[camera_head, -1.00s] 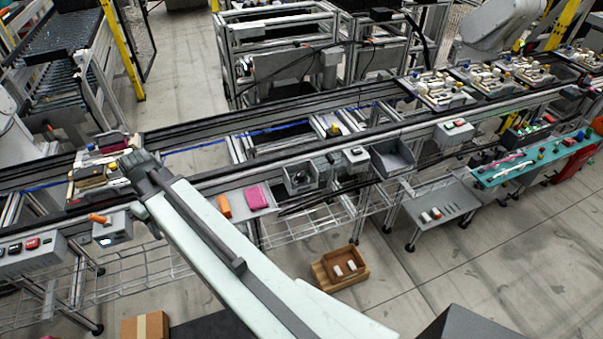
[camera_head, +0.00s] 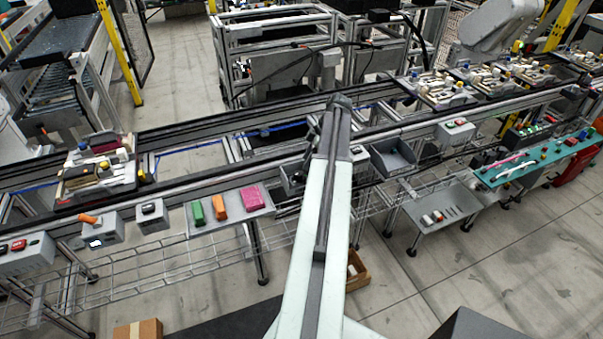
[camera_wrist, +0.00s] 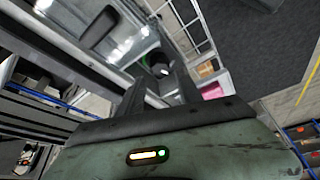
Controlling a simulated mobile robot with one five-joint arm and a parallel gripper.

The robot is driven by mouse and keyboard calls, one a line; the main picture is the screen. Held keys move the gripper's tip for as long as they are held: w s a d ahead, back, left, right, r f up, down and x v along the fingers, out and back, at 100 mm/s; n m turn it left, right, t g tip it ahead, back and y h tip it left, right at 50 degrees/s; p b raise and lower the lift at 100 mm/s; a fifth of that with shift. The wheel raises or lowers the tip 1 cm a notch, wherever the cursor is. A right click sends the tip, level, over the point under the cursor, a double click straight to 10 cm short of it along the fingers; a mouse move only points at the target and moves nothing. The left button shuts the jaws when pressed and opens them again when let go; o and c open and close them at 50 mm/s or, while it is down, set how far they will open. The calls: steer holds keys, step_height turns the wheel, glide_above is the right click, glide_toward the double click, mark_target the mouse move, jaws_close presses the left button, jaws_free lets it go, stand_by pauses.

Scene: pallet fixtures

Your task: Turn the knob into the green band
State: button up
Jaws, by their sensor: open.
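The knob (camera_wrist: 160,70) is a dark round shape on a grey box, seen between my fingers in the wrist view.
Left of the box, a shelf (camera_head: 228,219) holds green, orange and pink blocks (camera_head: 252,197). Right of it stand a small switch box (camera_head: 358,155) and a grey open bin (camera_head: 393,158). Further left, an orange-handled box (camera_head: 101,232) is mounted on the rail.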

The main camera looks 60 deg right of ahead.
mark_target(300, 173)
steer(key=b+x, duration=0.5)
steer(key=x, duration=0.1)
steer(key=shift+f, duration=0.35)
steer(key=shift+w+a+f+b, duration=0.2)
steer(key=shift+f+b, duration=0.1)
steer(key=shift+b, duration=0.25)
steer(key=shift+r, duration=0.1)
